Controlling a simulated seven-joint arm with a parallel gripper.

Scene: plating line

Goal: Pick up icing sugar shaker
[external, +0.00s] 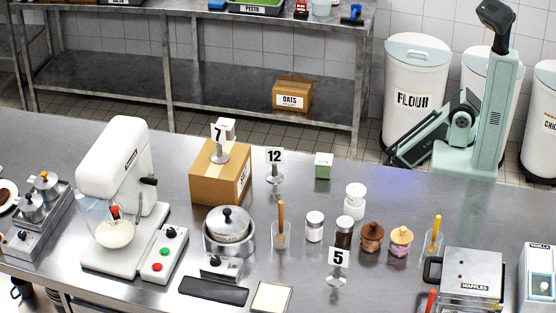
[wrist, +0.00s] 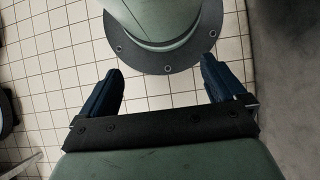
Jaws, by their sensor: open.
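A small glass jar with a silver lid and white contents (external: 314,226) appears to be the icing sugar shaker; its label is too small to read. It stands upright on the steel counter (external: 390,285), beside a similar jar with dark contents (external: 344,232). My gripper (wrist: 162,70) is open and empty in the wrist view, its two dark fingers apart above the tiled floor by my own round base. It is beyond the counter's far edge, well away from the jar. The jar is outside the wrist view.
A white lidded pot (external: 355,203), brown-lidded jar (external: 372,238), pink jar (external: 401,242) and glass holder with wooden handle (external: 281,235) crowd the jar. Number stand 5 (external: 338,262) is in front. A cardboard box (external: 220,175) and mixer (external: 125,190) stand left, a waffle maker (external: 472,275) right.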

